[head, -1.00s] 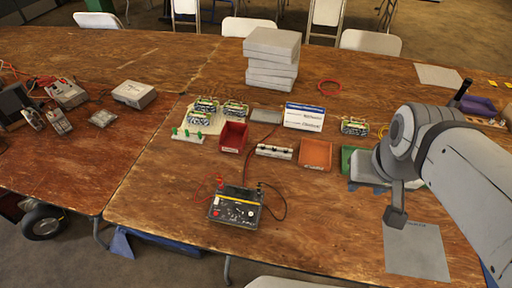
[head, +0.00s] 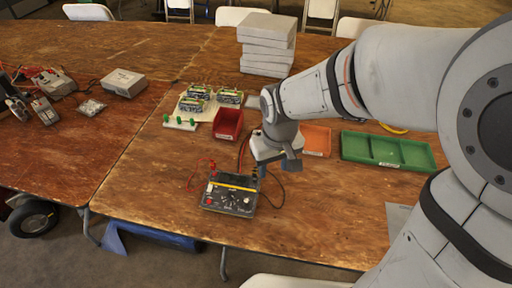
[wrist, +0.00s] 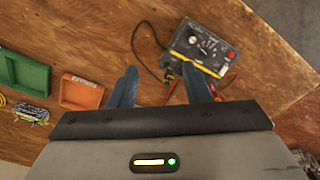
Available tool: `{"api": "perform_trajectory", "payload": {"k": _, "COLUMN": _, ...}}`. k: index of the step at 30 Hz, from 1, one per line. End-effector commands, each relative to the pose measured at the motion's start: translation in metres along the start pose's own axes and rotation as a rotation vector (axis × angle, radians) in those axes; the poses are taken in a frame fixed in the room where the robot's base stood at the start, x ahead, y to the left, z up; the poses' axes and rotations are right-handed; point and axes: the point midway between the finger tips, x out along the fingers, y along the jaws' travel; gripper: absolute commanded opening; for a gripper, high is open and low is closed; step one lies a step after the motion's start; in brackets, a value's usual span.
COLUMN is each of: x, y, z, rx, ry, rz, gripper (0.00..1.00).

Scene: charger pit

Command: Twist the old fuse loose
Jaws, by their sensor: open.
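My gripper (wrist: 160,90) is open, its two blue fingers apart with bare brown table and a dark cable showing between them in the wrist view. In the head view the gripper (head: 263,170) hangs above the table just behind the black tester (head: 230,194). The tester also shows in the wrist view (wrist: 202,48), beyond the right finger. I cannot make out the old fuse in either current view; my arm hides the table between the red bin (head: 228,124) and the orange bin (head: 316,140).
A white strip with green pieces (head: 180,123) and several small circuit boards (head: 193,104) stand left. A green divided tray (head: 388,150) lies right, and stacked grey boxes (head: 267,45) stand behind. Red and black leads run around the tester. The front left tabletop is clear.

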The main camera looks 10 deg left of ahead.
Motion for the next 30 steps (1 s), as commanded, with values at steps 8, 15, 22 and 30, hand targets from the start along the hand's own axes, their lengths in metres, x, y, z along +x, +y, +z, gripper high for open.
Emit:
{"api": "perform_trajectory", "payload": {"k": 8, "x": 0.08, "y": -0.059, "z": -0.024, "rx": -0.173, "ry": -0.074, "rz": -0.013, "gripper": 0.44}}
{"api": "perform_trajectory", "payload": {"k": 15, "x": 0.103, "y": -0.065, "z": -0.025, "rx": -0.192, "ry": -0.084, "rz": -0.013, "gripper": 0.44}}
{"api": "perform_trajectory", "payload": {"k": 22, "x": 0.139, "y": -0.065, "z": -0.021, "rx": -0.19, "ry": -0.084, "rz": -0.013, "gripper": 0.44}}
{"api": "perform_trajectory", "payload": {"k": 30, "x": 0.162, "y": -0.065, "z": -0.02, "rx": -0.189, "ry": -0.08, "rz": -0.013, "gripper": 0.44}}
